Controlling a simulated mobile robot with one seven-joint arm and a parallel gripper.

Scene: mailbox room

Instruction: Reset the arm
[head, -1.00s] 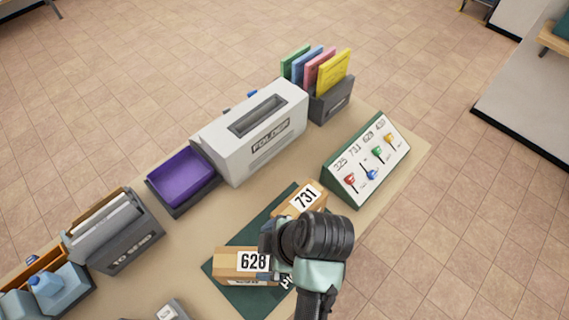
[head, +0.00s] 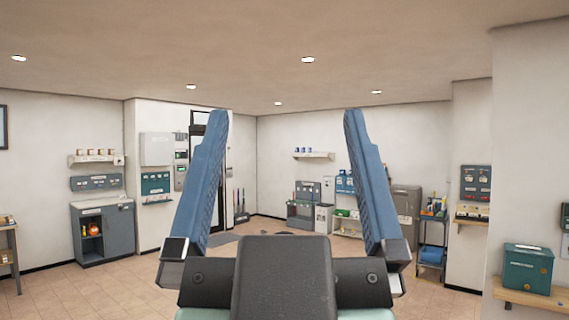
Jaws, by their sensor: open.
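My gripper (head: 285,114) fills the middle of the head view, very close to the camera. Its two blue fingers stand upright and wide apart, one left of centre and one right. It is open, and nothing is between the fingers except the distant room behind them. The dark palm block covers the lower middle of the picture. The table with the boxes is not in view now.
The room lies far off beyond the fingers. A grey cabinet (head: 105,242) stands at the left wall. A green box (head: 527,268) sits on a wooden ledge (head: 530,298) at the right. The tiled floor (head: 100,296) looks clear at lower left.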

